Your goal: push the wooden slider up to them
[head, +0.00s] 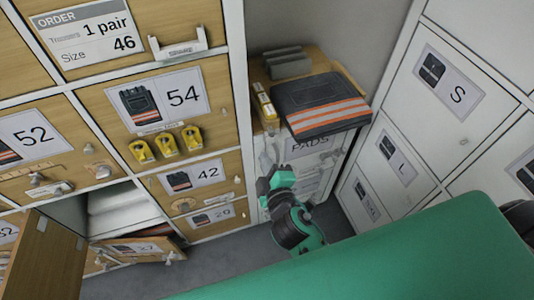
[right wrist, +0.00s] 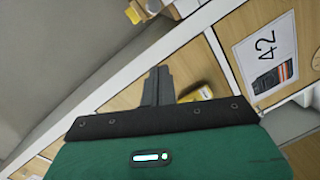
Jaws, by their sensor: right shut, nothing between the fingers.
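Several grey pads (head: 287,62) stand in a row at the back of a wooden-topped unit marked PADS (head: 310,143). I cannot clearly pick out a separate wooden slider; bare wood (head: 320,60) shows beside the pads, and a small wooden piece (right wrist: 135,11) shows at the top of the right wrist view. My right gripper (head: 266,158) is at the front left of the unit, below its top, pointing up. Its fingers (right wrist: 157,85) are together and empty in the right wrist view. My left gripper is out of view.
Folded dark trousers with orange stripes (head: 320,105) cover the right of the unit's top. A yellow-marked box (head: 265,103) stands at its left edge. Lockers flank the unit closely. Yellow items (head: 166,144) sit on locker 54. An open locker door (head: 45,262) stands lower left.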

